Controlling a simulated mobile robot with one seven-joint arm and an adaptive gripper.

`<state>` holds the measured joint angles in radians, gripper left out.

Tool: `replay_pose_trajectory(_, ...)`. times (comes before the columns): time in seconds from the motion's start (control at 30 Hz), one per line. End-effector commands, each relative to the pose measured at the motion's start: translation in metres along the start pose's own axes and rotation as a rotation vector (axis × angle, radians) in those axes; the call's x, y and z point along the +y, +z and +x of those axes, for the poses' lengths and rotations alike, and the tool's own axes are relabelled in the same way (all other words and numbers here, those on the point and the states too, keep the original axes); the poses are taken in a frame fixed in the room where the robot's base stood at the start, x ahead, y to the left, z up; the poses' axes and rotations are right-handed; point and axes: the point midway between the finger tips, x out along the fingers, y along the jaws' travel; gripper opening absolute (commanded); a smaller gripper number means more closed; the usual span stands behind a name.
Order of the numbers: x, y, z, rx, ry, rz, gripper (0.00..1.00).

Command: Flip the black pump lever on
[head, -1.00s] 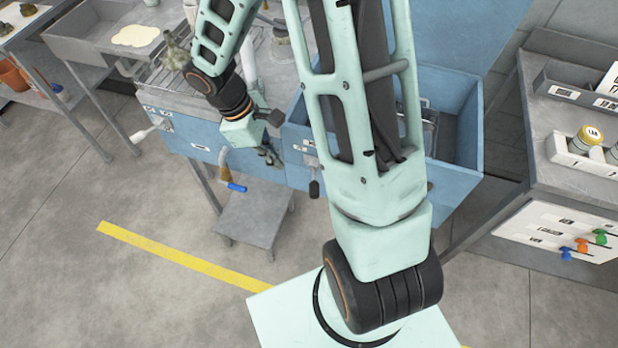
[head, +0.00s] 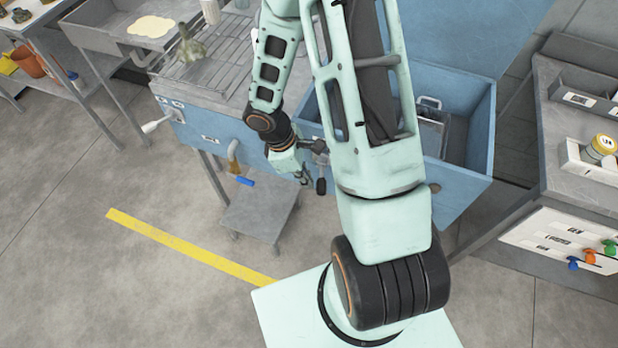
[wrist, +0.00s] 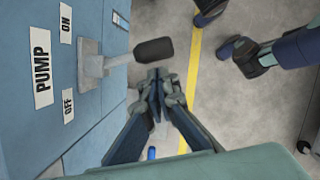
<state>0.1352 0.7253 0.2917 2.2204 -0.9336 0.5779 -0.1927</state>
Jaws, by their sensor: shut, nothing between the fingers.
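The pump lever shows in the wrist view as a grey arm with a black grip (wrist: 153,50), standing out from a grey mount (wrist: 90,66) on the blue panel. A PUMP label (wrist: 41,67) is beside the mount, with an ON label (wrist: 66,22) towards the top of the picture and an OFF label (wrist: 68,105) towards the bottom. My gripper (wrist: 158,88) is shut and empty, its fingertips close to the grip on its OFF side. I cannot tell whether they touch. In the head view, my gripper (head: 304,180) is just left of the black grip (head: 321,187).
The blue basin (head: 470,165) is right of my arm. A white-handled lever (head: 157,124) and a blue-tipped hose (head: 244,181) are on the bench front at left. A low grey step (head: 258,212) stands below. The floor with a yellow line (head: 185,245) is open.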

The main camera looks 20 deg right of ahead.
Motion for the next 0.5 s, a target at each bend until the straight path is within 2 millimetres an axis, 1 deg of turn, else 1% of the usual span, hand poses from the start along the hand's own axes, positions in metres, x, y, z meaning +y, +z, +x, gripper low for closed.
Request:
replay_pose_trajectory(0.13, -0.0001, 0.0053, 0.0029, 0.002, 0.000, -0.001, 0.00)
replay_pose_trajectory(0.5, -0.0004, 0.0066, 0.0046, 0.001, 0.005, -0.013, 0.00)
